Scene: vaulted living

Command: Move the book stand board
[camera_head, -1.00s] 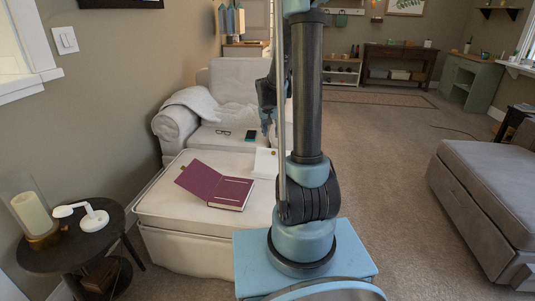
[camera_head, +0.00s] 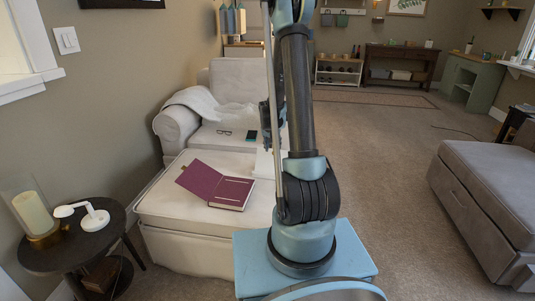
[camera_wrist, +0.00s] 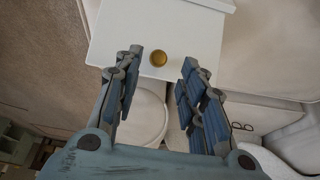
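The likely book stand board is a white flat piece (camera_head: 264,163) at the right of the ottoman top, partly hidden behind my arm in the head view. In the wrist view a white board (camera_wrist: 120,30) with a round brass-coloured piece (camera_wrist: 158,58) fills the upper middle. My gripper (camera_wrist: 160,73) is open, its two blue fingers apart on either side of the brass piece in the picture. Nothing is seen between the fingers as held, and I cannot tell whether they touch the board. In the head view the gripper is mostly hidden behind my arm.
An open maroon book (camera_head: 219,187) lies on the ottoman (camera_head: 165,207). Glasses (camera_head: 224,133) and a dark phone (camera_head: 251,135) lie on the armchair seat. A dark side table (camera_head: 100,240) stands left. A grey sofa (camera_head: 480,205) is right, with open carpet between.

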